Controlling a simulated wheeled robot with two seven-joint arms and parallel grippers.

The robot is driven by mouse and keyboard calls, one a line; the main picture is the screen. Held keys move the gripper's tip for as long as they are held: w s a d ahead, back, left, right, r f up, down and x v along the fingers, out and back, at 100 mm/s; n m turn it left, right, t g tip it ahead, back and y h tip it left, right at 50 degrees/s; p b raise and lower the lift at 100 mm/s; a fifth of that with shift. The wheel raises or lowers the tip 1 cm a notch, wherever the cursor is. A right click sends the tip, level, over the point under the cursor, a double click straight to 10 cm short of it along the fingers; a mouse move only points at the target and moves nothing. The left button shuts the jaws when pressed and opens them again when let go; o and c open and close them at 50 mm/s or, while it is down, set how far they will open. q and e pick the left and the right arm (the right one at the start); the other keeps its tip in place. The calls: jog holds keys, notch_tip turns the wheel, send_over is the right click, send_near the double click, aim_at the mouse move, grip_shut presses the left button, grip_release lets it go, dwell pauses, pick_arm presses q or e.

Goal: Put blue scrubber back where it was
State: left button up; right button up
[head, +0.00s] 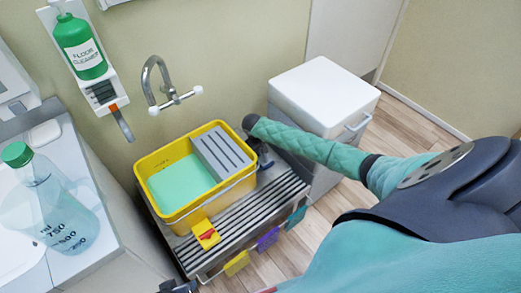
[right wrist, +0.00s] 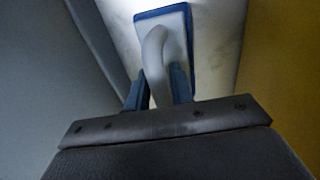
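My right arm reaches in from the right in the head view, and its dark gripper (head: 262,155) is beside the right wall of the yellow bucket (head: 228,187). In the right wrist view the gripper fingers (right wrist: 159,92) stand close on both sides of the white handle of the blue scrubber (right wrist: 178,14). The scrubber has a blue and white plate and seems held by this handle. The scrubber cannot be made out in the head view. My left gripper is not seen.
The bucket, with green liquid and a grey slotted insert (head: 222,153), stands on a ribbed sink grate (head: 277,199). Coloured cloths (head: 268,239) hang at its front. A tap (head: 150,80) is behind, a white-topped bin (head: 325,92) right, a bottle (head: 55,210) left.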

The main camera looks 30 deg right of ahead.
jog(key=shift+o, duration=1.3)
jog(key=shift+r, duration=0.15)
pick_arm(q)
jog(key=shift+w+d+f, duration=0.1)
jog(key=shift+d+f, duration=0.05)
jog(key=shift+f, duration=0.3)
pick_arm(e)
notch_tip(320, 180, up, 12)
jog(key=a, duration=0.2)
jog(key=shift+a, duration=0.2)
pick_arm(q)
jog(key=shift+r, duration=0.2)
